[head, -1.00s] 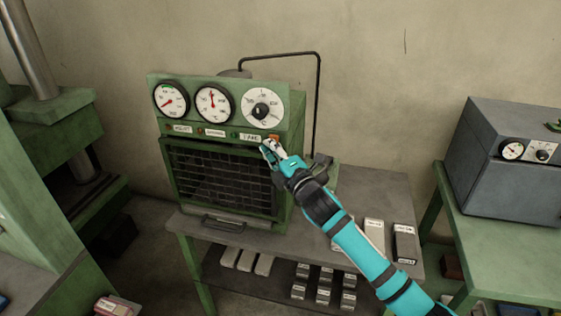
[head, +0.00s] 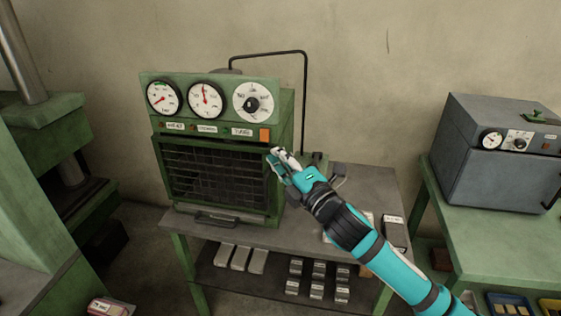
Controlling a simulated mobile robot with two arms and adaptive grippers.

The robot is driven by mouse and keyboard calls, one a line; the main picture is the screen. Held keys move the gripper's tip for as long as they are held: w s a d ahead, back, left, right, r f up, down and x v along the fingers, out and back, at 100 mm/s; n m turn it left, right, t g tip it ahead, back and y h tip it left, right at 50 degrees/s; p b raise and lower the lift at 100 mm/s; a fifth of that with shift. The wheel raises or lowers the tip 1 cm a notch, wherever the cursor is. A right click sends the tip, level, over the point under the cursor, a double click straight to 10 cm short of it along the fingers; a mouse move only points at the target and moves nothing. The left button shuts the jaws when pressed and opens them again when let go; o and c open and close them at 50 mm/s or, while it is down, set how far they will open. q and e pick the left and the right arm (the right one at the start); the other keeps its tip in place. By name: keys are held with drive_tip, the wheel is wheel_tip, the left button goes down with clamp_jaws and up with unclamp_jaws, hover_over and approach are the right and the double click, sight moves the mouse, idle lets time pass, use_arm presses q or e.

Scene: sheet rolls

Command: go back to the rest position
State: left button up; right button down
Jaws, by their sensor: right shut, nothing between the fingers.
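My right gripper (head: 276,155) is shut and empty. It is in front of the right front edge of a green machine (head: 283,120), a little below an orange switch (head: 265,135) on the machine's panel. A small gap shows between the fingertips and the switch. The panel carries two round gauges (head: 164,98) and a white dial with a black knob (head: 253,103). Below the panel is a dark grille (head: 210,175). My right arm comes in from the lower right and hides part of the table. My left gripper is not in view.
The machine stands on a grey-topped table (head: 365,180) with several labelled blocks on its lower shelf (head: 240,260). A grey box oven (head: 500,150) stands on a green table (head: 500,235) at right. A green press (head: 50,150) stands at left.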

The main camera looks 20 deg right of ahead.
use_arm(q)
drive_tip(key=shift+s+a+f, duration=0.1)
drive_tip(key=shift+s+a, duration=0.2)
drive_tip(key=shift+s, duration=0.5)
use_arm(e)
drive_tip(key=shift+w+d, duration=0.1)
drive_tip(key=shift+d, duration=0.05)
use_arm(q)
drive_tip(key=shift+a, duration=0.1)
